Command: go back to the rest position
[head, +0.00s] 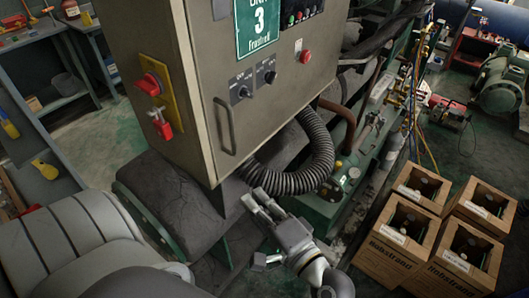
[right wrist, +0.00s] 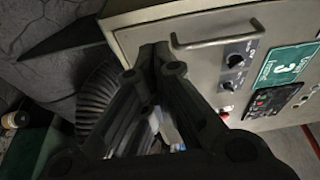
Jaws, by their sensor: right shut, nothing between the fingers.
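My right gripper (head: 257,200) is in the lower middle of the head view, in front of the grey control cabinet (head: 196,110) and just below its lower edge. Its fingers are shut and hold nothing. In the right wrist view the closed fingertips (right wrist: 154,54) meet near the cabinet handle (right wrist: 220,42); I cannot tell whether they touch it. My left gripper is not in view.
A ribbed black hose (head: 300,182) curves out beside the cabinet, close to my right gripper. A red switch with a red padlock (head: 163,130) is on the cabinet side. Several cardboard boxes (head: 385,255) with cylinders stand at lower right. A workbench (head: 35,150) is at left.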

